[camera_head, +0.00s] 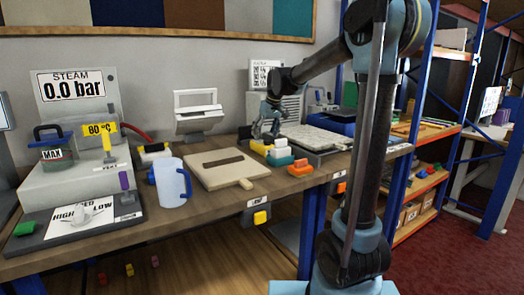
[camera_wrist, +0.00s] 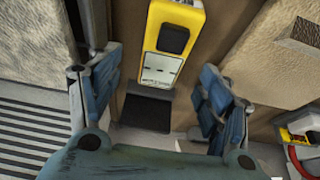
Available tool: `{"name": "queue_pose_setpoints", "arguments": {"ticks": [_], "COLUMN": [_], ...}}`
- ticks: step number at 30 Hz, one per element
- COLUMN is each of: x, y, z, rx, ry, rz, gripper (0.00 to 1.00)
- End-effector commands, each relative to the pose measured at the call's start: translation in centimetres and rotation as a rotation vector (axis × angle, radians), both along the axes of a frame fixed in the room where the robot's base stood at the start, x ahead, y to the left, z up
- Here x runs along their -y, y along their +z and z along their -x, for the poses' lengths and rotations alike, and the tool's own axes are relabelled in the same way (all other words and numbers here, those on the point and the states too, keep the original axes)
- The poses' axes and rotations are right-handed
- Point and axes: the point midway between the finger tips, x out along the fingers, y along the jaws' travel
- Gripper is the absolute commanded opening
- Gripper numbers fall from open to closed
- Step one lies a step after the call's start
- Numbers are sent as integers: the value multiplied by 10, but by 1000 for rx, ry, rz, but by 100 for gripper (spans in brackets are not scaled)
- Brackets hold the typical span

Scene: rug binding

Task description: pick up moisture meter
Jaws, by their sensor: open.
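A yellow device with a dark window and a pale label, which looks like the moisture meter (camera_wrist: 176,14), lies on the bench in the wrist view. A black block (camera_wrist: 147,112) is at its near end. My gripper (camera_wrist: 158,88) is open, with one blue-padded finger on each side of the device's near end. Neither finger appears to touch it. In the head view my gripper (camera_head: 266,132) points down over the back of the bench, just above a small yellow item (camera_head: 261,148), probably the same device. My fingers partly hide that spot.
A beige slotted board (camera_head: 223,162) lies left of my gripper, and a pale slab (camera_head: 318,136) lies right. A blue-white jug (camera_head: 172,185) and the steam unit (camera_head: 70,165) are farther left.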

Motion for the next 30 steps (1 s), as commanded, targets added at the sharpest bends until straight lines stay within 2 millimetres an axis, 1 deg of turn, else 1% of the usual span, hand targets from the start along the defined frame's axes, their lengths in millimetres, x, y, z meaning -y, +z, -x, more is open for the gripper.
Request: {"name": "queue_pose_setpoints", "arguments": {"ticks": [3, 8, 15, 18, 22, 28, 29, 30], "x": [-3, -4, -11, -13, -14, -15, -15, -15], "y": [-10, -17, -47, -57, -63, -63, -63, -63], "z": [-4, -5, -10, -14, -15, -15, -15, -15], "rx": [0, 0, 0, 0, 0, 0, 0, 0], "ry": [0, 1, 1, 1, 1, 0, 0, 1], "rz": [0, 0, 0, 0, 0, 0, 0, 0], "gripper": [72, 72, 72, 72, 72, 72, 69, 60]}}
